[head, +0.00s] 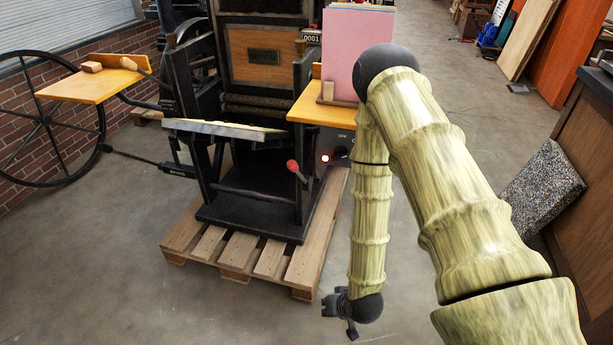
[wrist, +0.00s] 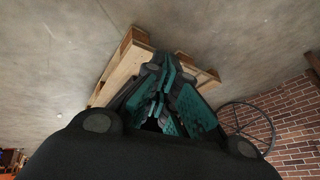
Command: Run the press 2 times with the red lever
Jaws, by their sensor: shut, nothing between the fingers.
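The press (head: 265,55) is a tall black machine on a wooden pallet (head: 235,262). The red lever (head: 293,166) ends in a red knob at the front of the press, left of a control panel (head: 315,146). A counter on the press (head: 311,38) appears to read 0001. My gripper (head: 333,308) hangs low over the floor, in front of the pallet's right corner, below and right of the red lever and apart from it. In the wrist view its dark, teal-padded fingers (wrist: 168,98) are shut and empty, and the lever cannot be made out there.
A glowing red light (head: 325,158) shows on the panel. An orange shelf (head: 320,108) above it carries a pink stack of sheets (head: 355,45). At left are a large spoked wheel (head: 45,128) and another orange shelf (head: 90,87). A wooden cabinet (head: 583,175) stands at right. The front floor is clear.

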